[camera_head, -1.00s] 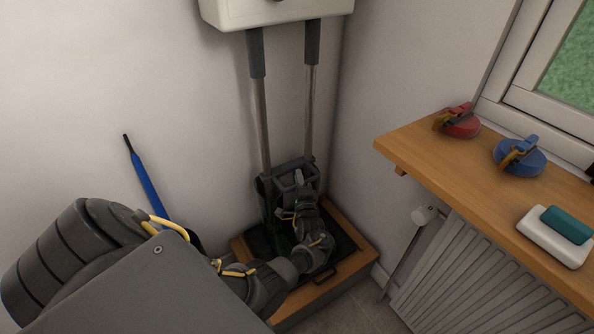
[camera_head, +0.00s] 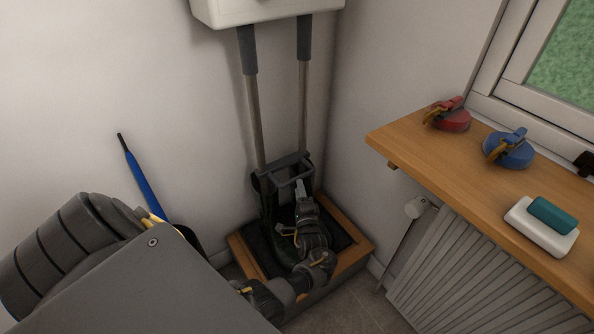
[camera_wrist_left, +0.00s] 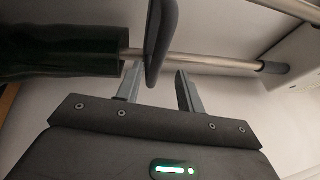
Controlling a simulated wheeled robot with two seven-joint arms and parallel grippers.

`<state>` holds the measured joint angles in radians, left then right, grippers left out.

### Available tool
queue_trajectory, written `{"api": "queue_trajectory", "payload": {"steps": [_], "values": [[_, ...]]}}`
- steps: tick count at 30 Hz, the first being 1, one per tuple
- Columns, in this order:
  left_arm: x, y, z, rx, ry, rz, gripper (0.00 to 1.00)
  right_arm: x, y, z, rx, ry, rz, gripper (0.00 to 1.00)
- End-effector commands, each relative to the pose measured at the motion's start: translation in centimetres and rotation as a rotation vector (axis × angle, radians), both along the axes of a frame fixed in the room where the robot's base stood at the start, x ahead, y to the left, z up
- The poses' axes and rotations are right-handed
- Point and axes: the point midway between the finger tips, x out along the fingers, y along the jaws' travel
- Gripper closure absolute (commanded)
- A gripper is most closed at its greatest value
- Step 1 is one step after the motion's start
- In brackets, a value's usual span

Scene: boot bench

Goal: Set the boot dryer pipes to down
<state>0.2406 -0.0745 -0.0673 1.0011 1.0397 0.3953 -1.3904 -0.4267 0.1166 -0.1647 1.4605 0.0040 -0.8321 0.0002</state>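The boot dryer is a white box (camera_head: 265,8) on the wall. Its two metal pipes, left (camera_head: 255,125) and right (camera_head: 303,110), hang down with dark grey sleeves at the top. A dark crossbar handle (camera_head: 290,172) joins them low down. A dark green boot (camera_head: 268,212) stands below the left pipe; in the left wrist view the pipe (camera_wrist_left: 215,62) runs into the boot (camera_wrist_left: 60,45). My left gripper (camera_head: 300,184) is at the handle. In the left wrist view its fingers (camera_wrist_left: 158,85) are apart, with the dark bar (camera_wrist_left: 161,35) reaching between them. My right gripper is not in view.
The boot stands on a wood-framed tray (camera_head: 355,235) in the corner. A radiator (camera_head: 450,265) is below.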

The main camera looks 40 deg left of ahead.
Motion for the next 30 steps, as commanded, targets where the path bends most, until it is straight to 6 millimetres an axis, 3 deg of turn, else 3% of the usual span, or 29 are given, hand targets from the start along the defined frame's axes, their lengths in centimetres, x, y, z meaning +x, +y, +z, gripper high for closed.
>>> {"api": "queue_trajectory", "payload": {"steps": [9,26,30], "values": [[-2.2,-2.6,-0.6,-0.001,-0.001,0.000,0.62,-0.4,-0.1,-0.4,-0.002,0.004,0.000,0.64],[-2.3,-2.7,-0.6,-0.001,-0.001,0.000,0.62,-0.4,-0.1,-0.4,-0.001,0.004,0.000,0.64],[-2.7,-2.9,-2.3,-0.063,0.013,-0.048,0.62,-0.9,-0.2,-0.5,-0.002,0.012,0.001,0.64]]}}
